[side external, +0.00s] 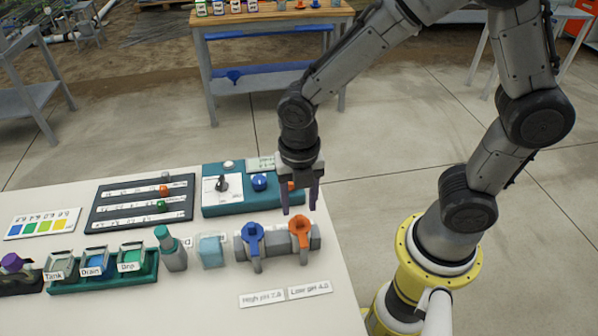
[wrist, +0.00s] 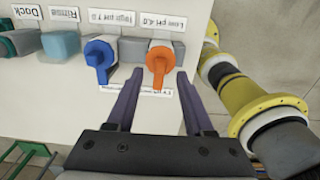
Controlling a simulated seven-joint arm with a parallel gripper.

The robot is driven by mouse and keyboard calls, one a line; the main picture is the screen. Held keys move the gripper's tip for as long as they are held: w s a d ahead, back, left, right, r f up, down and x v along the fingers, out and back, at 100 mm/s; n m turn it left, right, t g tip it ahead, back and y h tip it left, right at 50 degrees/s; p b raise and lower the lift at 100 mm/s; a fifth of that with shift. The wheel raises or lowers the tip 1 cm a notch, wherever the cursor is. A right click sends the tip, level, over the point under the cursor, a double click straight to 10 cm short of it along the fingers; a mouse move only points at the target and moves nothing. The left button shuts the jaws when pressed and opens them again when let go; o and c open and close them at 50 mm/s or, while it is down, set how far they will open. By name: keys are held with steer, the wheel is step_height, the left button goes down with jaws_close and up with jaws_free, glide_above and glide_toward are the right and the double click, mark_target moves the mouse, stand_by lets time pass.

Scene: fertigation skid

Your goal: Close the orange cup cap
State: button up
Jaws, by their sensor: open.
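The orange cap (side external: 301,230) is a round piece with a lever, on a grey cup-like body at the right end of the white table's row. In the wrist view the orange cap (wrist: 158,62) has its lever pointing toward my gripper. Whether it is open or closed I cannot tell. A matching blue cap (side external: 252,240) sits just left of it, and also shows in the wrist view (wrist: 98,54). My gripper (side external: 299,207) is open, empty and pointing down. In the wrist view my gripper's fingertips (wrist: 159,76) lie on either side of the orange lever, apparently apart from it.
A teal box with a knob and blue button (side external: 259,182) stands behind the cups. A light-blue block (side external: 211,251) and a grey-green bottle (side external: 172,250) stand to the left. Label cards (side external: 286,295) lie in front. The table's right edge is close to the orange cap.

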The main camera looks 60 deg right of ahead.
mark_target(299, 217)
step_height(299, 217, up, 10)
steer(key=shift+r, duration=0.25)
stand_by(0.3)
steer(key=s+d+r+m+t, duration=0.2)
steer(key=d+r+m+t, duration=0.15)
steer(key=d+r, duration=0.25)
steer(key=s+d+m+t, duration=0.1)
steer(key=s+m, duration=0.3)
steer(key=m, duration=0.8)
steer(key=s+d+m+t, duration=0.1)
steer(key=s+d+m, duration=0.2)
steer(key=m, duration=0.8)
steer(key=shift+s+f+m, duration=0.35)
steer(key=shift+s+f, duration=0.1)
steer(key=shift+s, duration=0.3)
